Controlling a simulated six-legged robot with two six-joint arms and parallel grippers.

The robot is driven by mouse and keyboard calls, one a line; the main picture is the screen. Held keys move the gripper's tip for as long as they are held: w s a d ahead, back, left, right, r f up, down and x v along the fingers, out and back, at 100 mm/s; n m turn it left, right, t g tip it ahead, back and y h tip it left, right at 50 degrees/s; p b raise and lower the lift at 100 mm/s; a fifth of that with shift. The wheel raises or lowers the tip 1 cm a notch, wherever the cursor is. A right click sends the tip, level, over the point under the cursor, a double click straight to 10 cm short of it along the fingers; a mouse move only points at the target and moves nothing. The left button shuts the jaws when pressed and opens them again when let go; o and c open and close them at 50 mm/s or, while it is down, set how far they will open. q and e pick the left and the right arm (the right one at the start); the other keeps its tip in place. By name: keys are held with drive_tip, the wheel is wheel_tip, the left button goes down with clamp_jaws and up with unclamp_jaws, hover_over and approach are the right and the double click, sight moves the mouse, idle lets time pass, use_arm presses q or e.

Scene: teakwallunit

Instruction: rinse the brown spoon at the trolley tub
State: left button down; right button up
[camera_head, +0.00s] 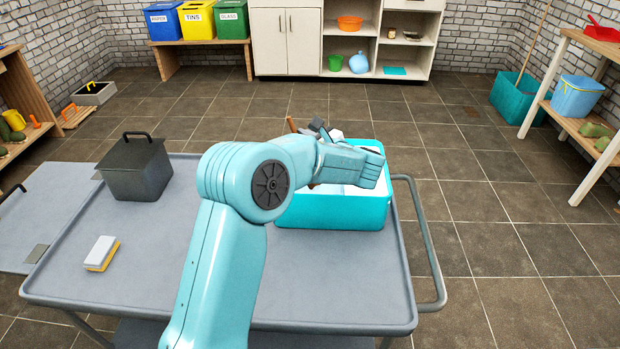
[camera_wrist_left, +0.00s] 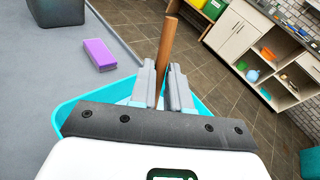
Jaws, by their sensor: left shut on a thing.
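The brown spoon's handle (camera_head: 292,125) sticks up beside my left gripper, and it stands upright between the fingers in the left wrist view (camera_wrist_left: 167,45). My left gripper (camera_head: 320,130) is shut on it above the trolley tub. The teal tub (camera_head: 335,214) stands at the right part of the grey trolley top (camera_head: 150,265) and has a pale inside. My arm hides much of the tub's opening. A small brown bit shows under the arm inside the tub; how deep the spoon reaches is hidden. My right gripper is not in view.
A dark lidded bin (camera_head: 137,175) and a white-and-yellow sponge (camera_head: 102,253) sit on the trolley's left. A purple block (camera_wrist_left: 98,53) lies near the tub in the wrist view. A rail (camera_head: 432,250) runs along the right edge. The trolley's front is clear.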

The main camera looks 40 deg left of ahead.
use_arm(q)
drive_tip(key=shift+a, duration=1.35)
drive_tip(key=shift+d, duration=1.55)
wheel_tip(320, 180, up, 10)
drive_tip(key=p, duration=0.8)
drive_tip(key=shift+f, duration=0.25)
